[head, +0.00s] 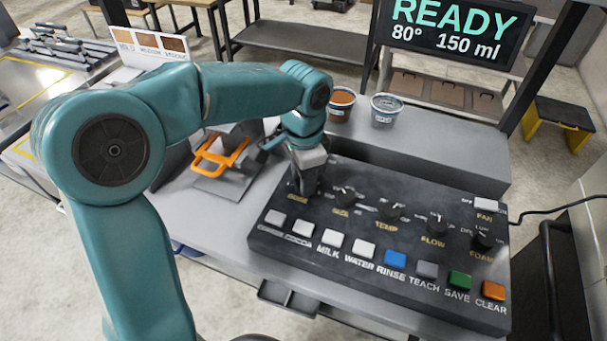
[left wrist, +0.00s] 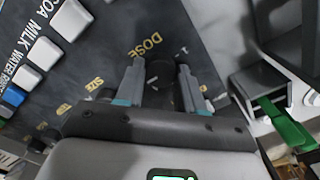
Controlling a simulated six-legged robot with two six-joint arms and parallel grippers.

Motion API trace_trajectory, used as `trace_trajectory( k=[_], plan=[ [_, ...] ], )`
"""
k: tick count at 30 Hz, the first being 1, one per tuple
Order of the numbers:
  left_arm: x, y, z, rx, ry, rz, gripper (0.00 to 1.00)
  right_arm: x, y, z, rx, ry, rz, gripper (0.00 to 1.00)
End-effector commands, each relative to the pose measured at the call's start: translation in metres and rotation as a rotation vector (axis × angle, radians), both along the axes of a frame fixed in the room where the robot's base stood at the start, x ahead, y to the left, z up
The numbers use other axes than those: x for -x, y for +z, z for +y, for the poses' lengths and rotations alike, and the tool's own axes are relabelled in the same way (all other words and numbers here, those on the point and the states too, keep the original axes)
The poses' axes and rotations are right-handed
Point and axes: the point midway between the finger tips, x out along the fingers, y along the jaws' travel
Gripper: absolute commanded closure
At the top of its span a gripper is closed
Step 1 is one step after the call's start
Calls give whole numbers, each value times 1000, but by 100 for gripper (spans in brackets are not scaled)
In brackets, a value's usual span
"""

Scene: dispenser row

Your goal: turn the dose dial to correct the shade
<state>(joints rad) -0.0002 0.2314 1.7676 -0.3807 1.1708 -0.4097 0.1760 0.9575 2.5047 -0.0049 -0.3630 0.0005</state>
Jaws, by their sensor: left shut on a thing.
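My left gripper (head: 304,186) reaches down onto the left end of the dark control panel (head: 330,213) and is shut on the dose dial. In the left wrist view the dark dose dial (left wrist: 160,74) sits between the two fingers, beside the yellow DOSE label (left wrist: 140,46). The gripper hides most of the dial in the head view, and its pointer is unclear. The shade card (head: 150,46) at the upper left shows mild, medium and strong brown patches. A cup with brown content (head: 341,104) and a cup with greyish content (head: 387,111) stand behind the panel. My right gripper is not in view.
Other dials, such as the TEMP dial (head: 393,210), stand right of the gripper. Several coloured buttons line the panel's front, including blue RINSE (head: 395,259). An orange handle (head: 221,157) is left of the gripper. The screen (head: 452,32) reads READY, 80°, 150 ml.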

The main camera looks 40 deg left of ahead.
Motion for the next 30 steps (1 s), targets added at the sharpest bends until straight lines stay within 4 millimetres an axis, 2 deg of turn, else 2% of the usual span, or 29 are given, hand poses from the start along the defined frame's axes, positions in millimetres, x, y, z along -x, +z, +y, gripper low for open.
trace_trajectory(
  k=[8, 9, 10, 11, 19, 22, 26, 30],
  plan=[
    [-1, 1, 0, -2, -1, -5, 93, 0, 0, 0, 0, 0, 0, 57],
    [-1, 1, 0, -2, -1, -5, 49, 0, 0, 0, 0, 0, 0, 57],
    [-1, 1, 0, -1, -1, -4, 40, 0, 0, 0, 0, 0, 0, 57],
    [-1, 1, 0, -1, -1, -4, 37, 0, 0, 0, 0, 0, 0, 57],
    [0, 1, 0, -1, 0, -2, 37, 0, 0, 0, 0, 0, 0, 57],
    [-1, 8, 0, -1, 0, -3, 37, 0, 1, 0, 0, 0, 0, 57],
    [-1, 32, 0, -1, 0, -6, 37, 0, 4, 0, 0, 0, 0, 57],
    [-1, 70, 0, 0, 1, -8, 37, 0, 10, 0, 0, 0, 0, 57]
  ],
)
